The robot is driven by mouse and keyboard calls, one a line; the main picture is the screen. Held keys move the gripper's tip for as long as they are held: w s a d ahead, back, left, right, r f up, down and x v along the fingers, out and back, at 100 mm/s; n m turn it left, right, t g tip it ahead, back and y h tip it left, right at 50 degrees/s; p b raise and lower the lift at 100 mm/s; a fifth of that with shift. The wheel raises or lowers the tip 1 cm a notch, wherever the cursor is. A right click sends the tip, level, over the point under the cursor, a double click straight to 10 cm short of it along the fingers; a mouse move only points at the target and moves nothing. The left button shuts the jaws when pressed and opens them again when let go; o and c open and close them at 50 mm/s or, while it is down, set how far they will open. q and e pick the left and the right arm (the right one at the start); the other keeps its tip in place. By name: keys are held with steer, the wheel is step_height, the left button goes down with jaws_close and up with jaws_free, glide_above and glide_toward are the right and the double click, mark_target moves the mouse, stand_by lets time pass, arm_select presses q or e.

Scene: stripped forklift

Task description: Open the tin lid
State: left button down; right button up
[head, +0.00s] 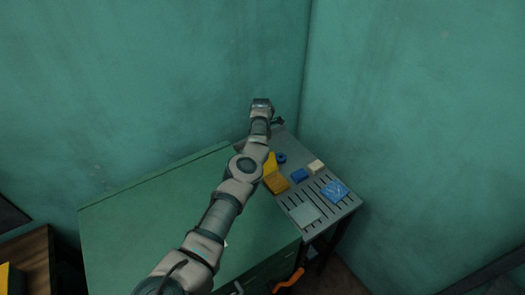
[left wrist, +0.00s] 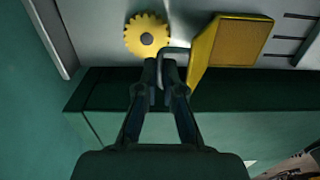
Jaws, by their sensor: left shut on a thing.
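A yellow box-like piece (head: 276,184) with a brownish-orange face lies on the slotted grey worktop; it also shows in the left wrist view (left wrist: 237,42). I cannot tell for certain whether it is the tin, or which part is its lid. My left gripper (head: 278,120) is at the far end of the worktop. In the left wrist view its fingers (left wrist: 166,70) are shut on a thin grey bent handle (left wrist: 176,51), just beside the yellow piece. The fingers hide part of the handle, and what it joins is unclear. My right gripper is not in view.
A yellow gear (left wrist: 147,36) lies left of the fingertips. A blue ring (head: 281,158), a blue block (head: 299,175), a cream block (head: 316,166) and a blue patterned piece (head: 335,190) lie on the worktop. A green cabinet (head: 140,225) stands alongside. Green walls close the corner.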

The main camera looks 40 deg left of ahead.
arm_select(q)
steer(key=shift+w+a+r, duration=0.1)
steer(key=shift+a+r, duration=0.25)
steer(key=shift+a, duration=0.15)
steer(key=c, duration=1.3)
jaws_free()
steer(key=shift+w+a+f, duration=0.1)
steer(key=shift+a+f, duration=0.15)
steer(key=shift+f, duration=0.1)
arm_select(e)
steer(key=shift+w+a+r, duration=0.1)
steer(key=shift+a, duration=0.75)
arm_select(q)
steer(key=shift+d, duration=0.15)
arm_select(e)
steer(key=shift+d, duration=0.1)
arm_select(q)
steer(key=shift+d, duration=0.25)
step_height(320, 180, up, 12)
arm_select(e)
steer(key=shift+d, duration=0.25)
arm_select(q)
steer(key=shift+w+f, duration=0.1)
steer(key=shift+f, duration=0.1)
